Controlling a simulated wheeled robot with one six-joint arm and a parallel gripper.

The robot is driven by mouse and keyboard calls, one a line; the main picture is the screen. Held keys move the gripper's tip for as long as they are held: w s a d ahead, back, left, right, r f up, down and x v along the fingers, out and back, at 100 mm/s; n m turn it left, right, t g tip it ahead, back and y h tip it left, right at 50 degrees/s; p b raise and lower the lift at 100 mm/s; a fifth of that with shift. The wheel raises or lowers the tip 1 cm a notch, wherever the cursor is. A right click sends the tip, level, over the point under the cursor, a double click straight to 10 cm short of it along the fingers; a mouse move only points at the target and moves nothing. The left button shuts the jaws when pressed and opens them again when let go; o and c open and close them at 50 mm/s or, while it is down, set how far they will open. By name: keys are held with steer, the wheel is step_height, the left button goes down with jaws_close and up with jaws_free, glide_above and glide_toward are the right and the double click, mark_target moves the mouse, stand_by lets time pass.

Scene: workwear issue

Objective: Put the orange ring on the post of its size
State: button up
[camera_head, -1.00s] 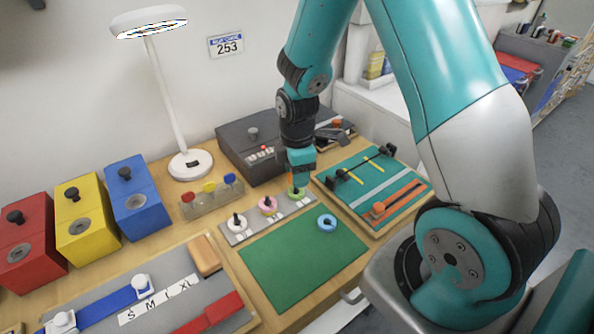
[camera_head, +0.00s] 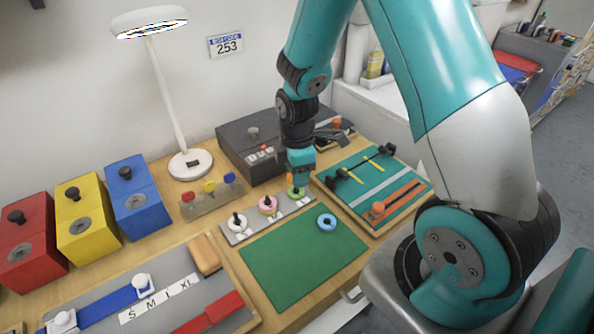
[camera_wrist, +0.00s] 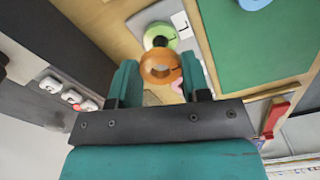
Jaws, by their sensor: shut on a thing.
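My gripper (camera_wrist: 158,76) is shut on the orange ring (camera_wrist: 161,67), which sits between the fingertips in the wrist view. In the head view my gripper (camera_head: 298,180) is above the right end of the grey post board (camera_head: 251,229), close to the green ring (camera_head: 297,192). The green ring (camera_wrist: 160,36) shows around a dark post just beyond the orange ring in the wrist view. A pink ring (camera_head: 267,205) and a white ring (camera_head: 237,223) sit around other posts on the board. The orange ring is mostly hidden in the head view.
A blue ring (camera_head: 327,222) lies on the green mat (camera_head: 290,262), which is otherwise clear. A dark grey box (camera_head: 240,143) stands behind my gripper. A teal board (camera_head: 350,193) with orange and black parts lies to the right.

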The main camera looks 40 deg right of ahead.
steer(key=shift+f+b, duration=0.45)
steer(key=shift+f, duration=0.25)
stand_by(0.6)
steer(key=o, duration=1.3)
steer(key=shift+o, duration=0.2)
steer(key=shift+r, duration=0.1)
steer(key=shift+r+p, duration=3.1)
steer(key=shift+r, duration=0.35)
